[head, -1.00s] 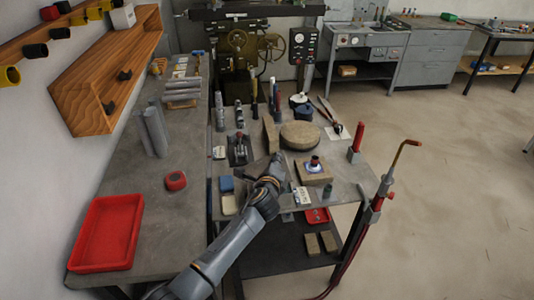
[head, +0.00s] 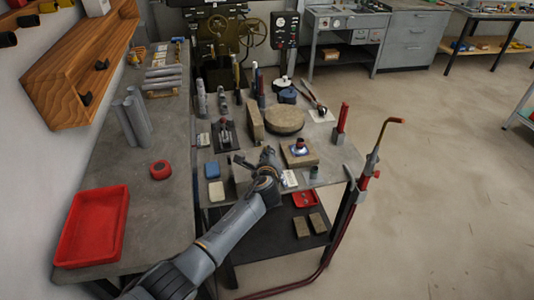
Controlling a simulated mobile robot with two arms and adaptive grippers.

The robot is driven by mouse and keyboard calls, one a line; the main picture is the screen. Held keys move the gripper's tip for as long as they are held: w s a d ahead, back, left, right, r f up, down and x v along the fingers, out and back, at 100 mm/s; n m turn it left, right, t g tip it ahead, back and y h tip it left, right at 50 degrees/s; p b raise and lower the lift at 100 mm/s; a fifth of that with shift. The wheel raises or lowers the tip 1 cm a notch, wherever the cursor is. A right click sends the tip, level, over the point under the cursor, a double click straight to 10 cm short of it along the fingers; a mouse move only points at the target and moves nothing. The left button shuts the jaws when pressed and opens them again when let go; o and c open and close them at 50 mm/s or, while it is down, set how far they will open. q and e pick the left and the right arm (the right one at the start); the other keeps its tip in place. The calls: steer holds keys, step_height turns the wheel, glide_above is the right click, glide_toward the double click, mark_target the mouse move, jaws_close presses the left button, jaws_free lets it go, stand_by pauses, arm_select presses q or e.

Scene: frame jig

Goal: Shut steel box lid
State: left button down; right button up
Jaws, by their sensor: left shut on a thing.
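My left gripper (head: 262,164) is over the near part of the table and is shut. A dark grey upright plate (head: 241,174), which looks like the steel box lid, stands at its left side and meets its fingers. The fingertips are small and partly hidden by the wrist, so the exact contact does not show. The body of the box is mostly hidden behind my arm and cannot be made out. My right gripper is not in view.
A red tray (head: 93,226) lies on the left bench. A torch stand (head: 368,180) rises at the right. Floor is clear farther right.

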arm_select(q)
steer(key=c, duration=1.7)
jaws_free()
steer(key=shift+w+f, duration=0.1)
steer(key=shift+f, duration=0.05)
steer(key=v, duration=1.2)
